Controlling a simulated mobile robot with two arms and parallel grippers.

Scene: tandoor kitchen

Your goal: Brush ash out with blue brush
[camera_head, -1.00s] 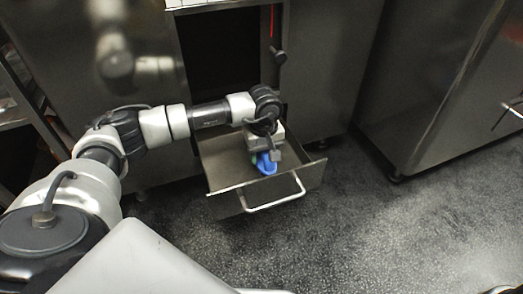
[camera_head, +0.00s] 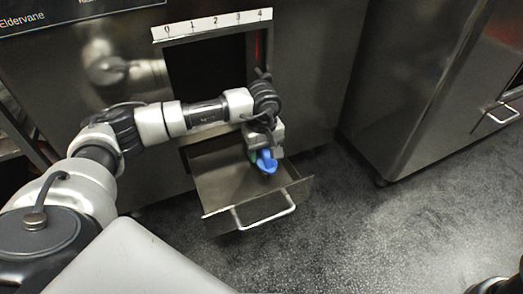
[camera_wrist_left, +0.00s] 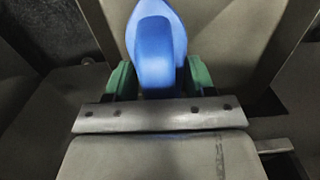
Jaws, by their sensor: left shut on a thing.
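The blue brush (camera_head: 266,163) is held in my left gripper (camera_head: 263,150), over the open metal drawer (camera_head: 215,187). In the left wrist view the blue brush handle (camera_wrist_left: 157,50) sits between the two green fingers (camera_wrist_left: 160,80), which are shut on it. The brush's bristles are hidden. I cannot tell whether the brush touches the drawer floor. No ash can be told apart on the drawer's grey surface. My right gripper does not show.
The drawer has a bar handle (camera_head: 266,212) at its front. Above it is a dark oven opening (camera_head: 205,75) under a white numbered strip (camera_head: 212,25). A steel cabinet (camera_head: 420,85) stands to the right. The dark floor (camera_head: 380,235) in front is clear.

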